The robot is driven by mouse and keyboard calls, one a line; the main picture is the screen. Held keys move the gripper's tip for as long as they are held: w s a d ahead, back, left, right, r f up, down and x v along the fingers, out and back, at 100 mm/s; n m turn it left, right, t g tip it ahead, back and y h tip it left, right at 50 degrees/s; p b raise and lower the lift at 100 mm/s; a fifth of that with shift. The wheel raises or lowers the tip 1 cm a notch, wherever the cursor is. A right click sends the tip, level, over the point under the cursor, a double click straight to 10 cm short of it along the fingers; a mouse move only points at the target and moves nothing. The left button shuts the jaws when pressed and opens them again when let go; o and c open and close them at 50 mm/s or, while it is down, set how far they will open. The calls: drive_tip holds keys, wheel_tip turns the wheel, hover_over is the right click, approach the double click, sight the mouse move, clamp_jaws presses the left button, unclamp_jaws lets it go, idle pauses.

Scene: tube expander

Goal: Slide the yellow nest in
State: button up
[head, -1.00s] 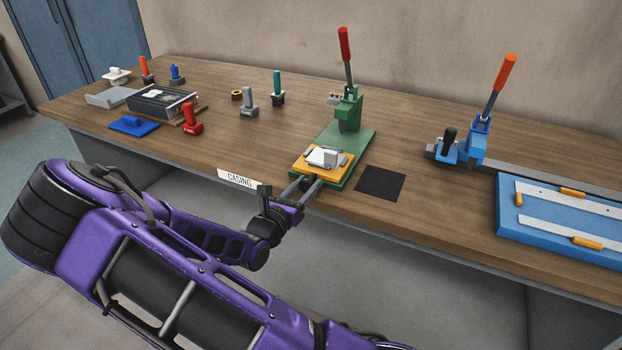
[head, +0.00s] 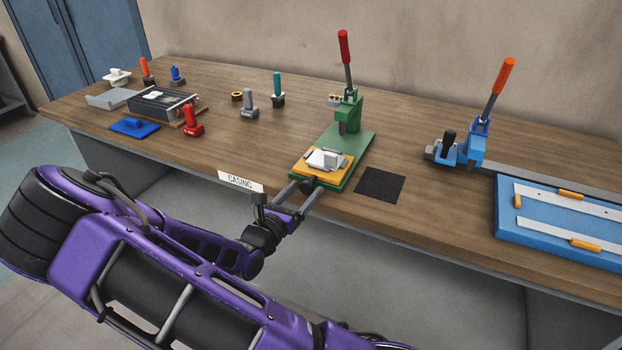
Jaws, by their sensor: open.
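The yellow nest (head: 299,167) sits on the front end of the green press base (head: 361,142), with a white and grey part (head: 324,159) on top. A dark knob (head: 309,186) shows at the nest's front edge. The green press, with its red-tipped lever (head: 344,46) raised, stands behind the nest. My gripper (head: 305,189) is open at the table's front edge, its two grey fingers pointing at the nest, close to either side of the knob. I cannot tell whether they touch it.
A black mat (head: 380,184) lies right of the press base. A CASING label (head: 240,181) is on the front edge. A blue press (head: 472,145) and blue tray (head: 508,211) stand right. A red tool (head: 192,120) and black casing (head: 160,102) are left.

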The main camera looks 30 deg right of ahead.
drive_tip(key=p+v, duration=0.1)
drive_tip(key=v, duration=0.4)
drive_tip(key=shift+p, duration=0.3)
idle(0.4)
